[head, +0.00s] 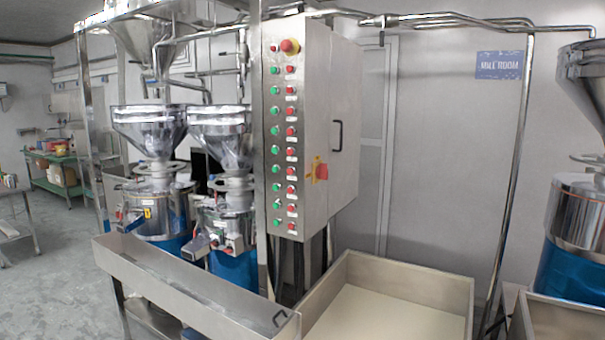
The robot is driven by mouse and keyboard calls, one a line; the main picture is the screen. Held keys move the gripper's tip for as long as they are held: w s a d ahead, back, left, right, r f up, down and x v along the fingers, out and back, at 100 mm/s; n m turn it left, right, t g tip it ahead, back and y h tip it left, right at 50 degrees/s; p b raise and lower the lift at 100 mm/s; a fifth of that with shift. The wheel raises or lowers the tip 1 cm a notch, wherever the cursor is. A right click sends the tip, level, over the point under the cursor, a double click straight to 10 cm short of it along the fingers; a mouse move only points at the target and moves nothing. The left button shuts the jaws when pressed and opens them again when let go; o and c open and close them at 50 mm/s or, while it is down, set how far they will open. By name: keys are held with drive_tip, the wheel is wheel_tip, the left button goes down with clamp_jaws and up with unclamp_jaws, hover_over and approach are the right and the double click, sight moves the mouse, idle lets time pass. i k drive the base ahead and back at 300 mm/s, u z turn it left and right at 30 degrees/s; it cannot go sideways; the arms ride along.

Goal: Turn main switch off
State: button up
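A grey metal control cabinet (330,130) stands in the middle of the head view. Its narrow left face carries a column of green buttons (275,150) beside a column of red buttons (291,150). My gripper is not in view.
A long metal trough (180,285) and an open bin (395,285) stand in front of the cabinet. Grinders with steel hoppers (148,125) are at left, another (585,210) at far right. Grey floor (45,295) is open at lower left.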

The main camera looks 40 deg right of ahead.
sight(321, 171)
drive_tip(key=u, duration=1.45)
drive_tip(key=k, duration=0.55)
drive_tip(key=z, duration=1.75)
drive_tip(key=i, duration=0.5)
drive_tip(key=u, duration=0.05)
